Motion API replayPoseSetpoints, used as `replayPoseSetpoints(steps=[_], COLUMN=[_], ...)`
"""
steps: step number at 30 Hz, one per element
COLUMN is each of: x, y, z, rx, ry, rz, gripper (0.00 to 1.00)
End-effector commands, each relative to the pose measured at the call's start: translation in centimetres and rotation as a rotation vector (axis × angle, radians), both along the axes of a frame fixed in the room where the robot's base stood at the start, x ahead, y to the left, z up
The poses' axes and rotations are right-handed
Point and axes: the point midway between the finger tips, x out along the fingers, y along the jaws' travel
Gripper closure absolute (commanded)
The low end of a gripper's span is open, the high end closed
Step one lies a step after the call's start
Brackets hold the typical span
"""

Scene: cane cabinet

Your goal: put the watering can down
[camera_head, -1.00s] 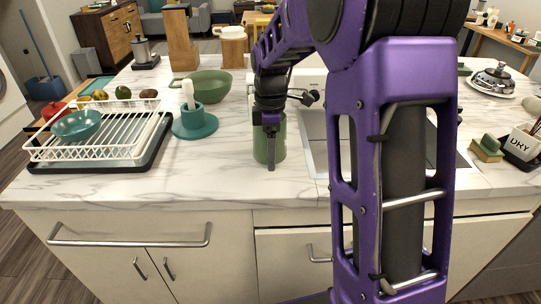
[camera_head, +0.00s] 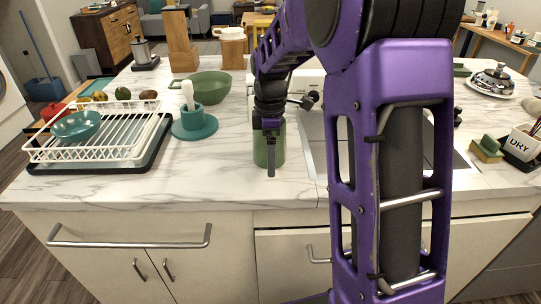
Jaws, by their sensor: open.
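A green cylindrical thing, which looks like the watering can (camera_head: 262,151), stands upright on the marble counter (camera_head: 215,178) near its front edge. My gripper (camera_head: 271,168) is open and points down in front of the green body. One finger shows as a dark bar against it. I cannot tell whether the finger touches it.
A teal holder with a white handle (camera_head: 195,123) and a green colander (camera_head: 207,86) are left of the can. A white dish rack (camera_head: 105,135) is farther left. The sink (camera_head: 313,140) is to the right, partly behind my arm. Counter in front is clear.

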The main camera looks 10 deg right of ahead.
Motion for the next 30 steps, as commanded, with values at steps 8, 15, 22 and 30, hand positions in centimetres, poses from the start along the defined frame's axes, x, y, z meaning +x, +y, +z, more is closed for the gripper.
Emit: replayPoseSetpoints(steps=[8,15,22,30], x=[0.3,0.4,0.5,0.4], y=[0.0,-0.1,-0.1,-0.1], z=[5.5,10.0,11.8,11.8], rx=[0.000,0.000,0.001,0.000], ry=[-0.007,-0.004,-0.002,-0.002], rz=[0.000,-0.001,0.000,0.000], gripper=[0.00,0.00,0.00,0.00])
